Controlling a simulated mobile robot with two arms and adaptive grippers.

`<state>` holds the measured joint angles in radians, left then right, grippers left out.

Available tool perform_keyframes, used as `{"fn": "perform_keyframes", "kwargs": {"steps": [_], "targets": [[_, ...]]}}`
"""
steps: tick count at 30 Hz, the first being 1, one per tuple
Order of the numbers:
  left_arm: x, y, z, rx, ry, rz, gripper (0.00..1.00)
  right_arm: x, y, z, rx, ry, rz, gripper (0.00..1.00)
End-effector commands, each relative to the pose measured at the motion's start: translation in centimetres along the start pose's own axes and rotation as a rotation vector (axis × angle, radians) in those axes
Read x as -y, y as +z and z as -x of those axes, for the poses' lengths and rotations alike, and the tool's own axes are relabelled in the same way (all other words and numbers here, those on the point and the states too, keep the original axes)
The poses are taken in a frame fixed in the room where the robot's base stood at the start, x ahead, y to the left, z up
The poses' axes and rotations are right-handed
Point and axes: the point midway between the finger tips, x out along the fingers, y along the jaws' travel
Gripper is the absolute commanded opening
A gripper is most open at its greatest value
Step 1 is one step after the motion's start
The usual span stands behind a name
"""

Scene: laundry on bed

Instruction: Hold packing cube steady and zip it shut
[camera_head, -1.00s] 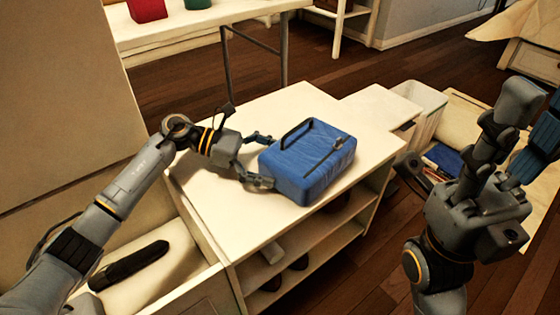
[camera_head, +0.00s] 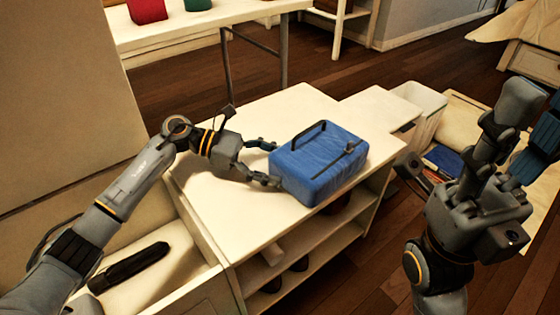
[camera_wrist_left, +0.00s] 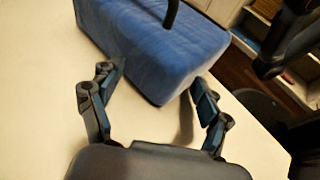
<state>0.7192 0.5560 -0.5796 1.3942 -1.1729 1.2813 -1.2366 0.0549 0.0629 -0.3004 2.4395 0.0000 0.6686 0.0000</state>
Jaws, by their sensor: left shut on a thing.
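The blue packing cube (camera_head: 318,170) lies flat on the white top of a low shelf unit, with a black handle (camera_head: 303,135) and a dark zip strip with a pull (camera_head: 345,154) on its upper face. My left gripper (camera_head: 264,162) is at the cube's left corner, one finger on each side of it. In the left wrist view the fingers (camera_wrist_left: 155,98) flank the corner of the cube (camera_wrist_left: 160,55), and real contact is hard to see. My right gripper (camera_head: 510,150) is at the right, away from the cube; its jaw state is unclear.
The shelf top (camera_head: 250,110) is clear around the cube, with its front edge close by. A white bin (camera_head: 428,115) stands to the right. A table (camera_head: 220,14) at the back holds a red item (camera_head: 147,11) and a green item (camera_head: 197,4). A black item (camera_head: 130,266) lies at lower left.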

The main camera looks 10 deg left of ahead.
Motion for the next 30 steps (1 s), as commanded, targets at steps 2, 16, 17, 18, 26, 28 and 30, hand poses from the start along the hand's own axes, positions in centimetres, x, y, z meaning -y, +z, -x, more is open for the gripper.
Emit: {"fn": "perform_keyframes", "kwargs": {"steps": [2, 16, 17, 18, 26, 28, 30], "targets": [[0.05, -0.11, -0.08, -0.002, -0.002, 0.001, 0.57, -0.01, 0.0, -0.01, -0.001, 0.0, 0.0, 0.38], [0.05, -0.11, -0.08, -0.001, -0.002, 0.001, 0.41, -0.03, 0.01, -0.01, -0.001, 0.001, 0.001, 0.38], [0.05, -0.11, -0.08, -0.001, -0.002, 0.001, 0.4, -0.03, 0.01, -0.01, -0.001, 0.001, 0.001, 0.38], [0.05, -0.1, -0.08, -0.001, -0.002, 0.001, 0.39, -0.03, 0.01, -0.01, -0.001, 0.001, 0.001, 0.38], [0.05, -0.08, -0.07, -0.001, -0.001, 0.001, 0.23, -0.03, 0.02, 0.0, -0.001, 0.001, 0.001, 0.38], [0.04, -0.08, -0.07, -0.001, -0.001, 0.001, 0.21, -0.03, 0.02, 0.0, -0.001, 0.001, 0.001, 0.38], [0.04, -0.07, -0.06, -0.001, -0.001, 0.001, 0.18, -0.03, 0.03, 0.0, -0.001, 0.002, 0.001, 0.38]]}}
